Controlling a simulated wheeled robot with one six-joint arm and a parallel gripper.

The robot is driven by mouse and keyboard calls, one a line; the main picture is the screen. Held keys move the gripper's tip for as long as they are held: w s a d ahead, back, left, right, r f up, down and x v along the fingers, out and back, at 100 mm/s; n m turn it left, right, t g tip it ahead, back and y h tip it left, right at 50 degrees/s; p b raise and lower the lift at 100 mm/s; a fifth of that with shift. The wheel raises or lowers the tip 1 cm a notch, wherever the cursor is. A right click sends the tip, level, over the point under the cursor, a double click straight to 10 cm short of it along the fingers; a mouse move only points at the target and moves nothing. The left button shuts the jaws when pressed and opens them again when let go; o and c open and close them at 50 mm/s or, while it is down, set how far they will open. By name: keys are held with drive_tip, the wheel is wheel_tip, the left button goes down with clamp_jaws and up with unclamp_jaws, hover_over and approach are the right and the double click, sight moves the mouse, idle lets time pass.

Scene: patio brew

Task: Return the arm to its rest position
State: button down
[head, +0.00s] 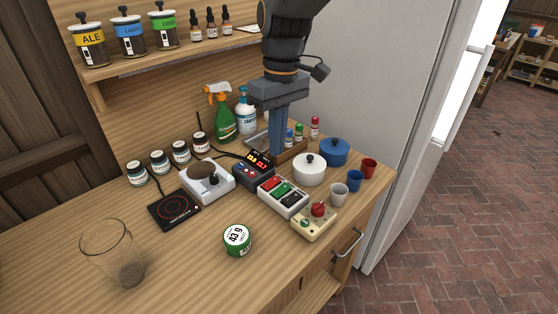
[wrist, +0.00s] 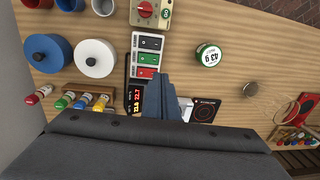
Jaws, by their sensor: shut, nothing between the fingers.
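My gripper (head: 276,152) hangs from my arm at the back of the wooden counter (head: 190,245), pointing down. Its blue fingers are together and hold nothing. In the head view the fingertips overlap the area behind the black display box (head: 253,170). In the wrist view my gripper (wrist: 158,84) shows over the edge of the display box and the switch box (wrist: 147,52). I cannot tell how high the fingertips are above the counter.
White pot (head: 309,170), blue pot (head: 334,151), cups and the red-knobbed box (head: 314,222) stand right of my gripper. Spray bottles (head: 222,115) stand left. The front counter is mostly clear.

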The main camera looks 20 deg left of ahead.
drive_tip(key=shift+r, duration=0.8)
drive_tip(key=w+d+f+m+t, duration=0.1)
drive_tip(key=d+f+m, duration=0.2)
drive_tip(key=d, duration=0.8)
drive_tip(key=w+d+f+m, duration=0.1)
drive_tip(key=d+f+m, duration=0.25)
drive_tip(key=d, duration=0.85)
drive_tip(key=s+d+f+m, duration=0.2)
drive_tip(key=s+d+m, duration=0.1)
drive_tip(key=d, duration=0.4)
drive_tip(key=s+d+f+m+t, duration=0.1)
drive_tip(key=s+d+f+m, duration=0.1)
drive_tip(key=s+d, duration=0.4)
drive_tip(key=d+m, duration=0.1)
drive_tip(key=d, duration=0.1)
drive_tip(key=shift+d+f, duration=0.3)
